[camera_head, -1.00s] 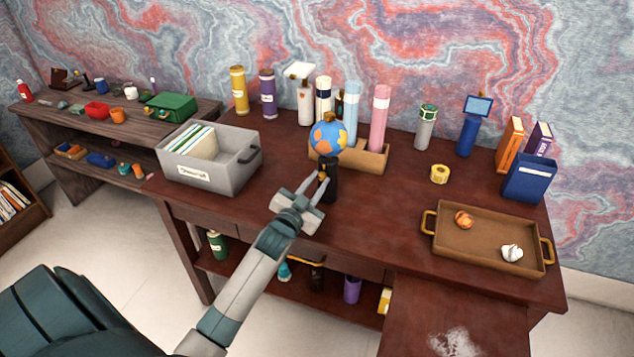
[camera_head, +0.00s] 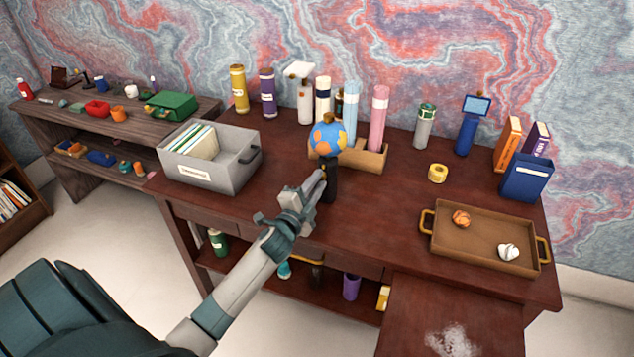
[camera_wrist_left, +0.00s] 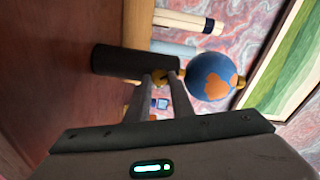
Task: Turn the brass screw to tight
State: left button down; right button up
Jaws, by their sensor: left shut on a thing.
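The blue and orange globe (camera_head: 327,139) sits on top of a black upright post (camera_head: 331,182) on the desk. The brass screw (camera_wrist_left: 160,76) sticks out of the side of this post in the left wrist view, just below the globe. My left gripper (camera_head: 322,177) reaches the post from the front left, and its two fingers (camera_wrist_left: 159,82) are shut on the brass screw. In the head view the fingers largely hide the screw. My right gripper is not in view.
A grey file box (camera_head: 225,178) stands left on the dark desk (camera_head: 380,215). A wooden holder (camera_head: 372,160) and several tall bottles stand behind the globe. A yellow tape roll (camera_head: 438,173) and a brown tray (camera_head: 480,244) are to the right. The desk just right of the post is clear.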

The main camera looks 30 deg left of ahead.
pick_arm(q)
jog(key=m, duration=0.6)
jog(key=shift+f, duration=0.1)
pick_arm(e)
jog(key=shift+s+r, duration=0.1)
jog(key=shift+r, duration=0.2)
pick_arm(q)
jog(key=shift+m, duration=0.3)
jog(key=c, duration=1.5)
grip_release()
jog(key=shift+c, duration=0.2)
jog(key=s+d+b, duration=0.2)
jog(key=s+b, duration=0.1)
jog(key=s, duration=1.4)
jog(key=shift+d, duration=0.35)
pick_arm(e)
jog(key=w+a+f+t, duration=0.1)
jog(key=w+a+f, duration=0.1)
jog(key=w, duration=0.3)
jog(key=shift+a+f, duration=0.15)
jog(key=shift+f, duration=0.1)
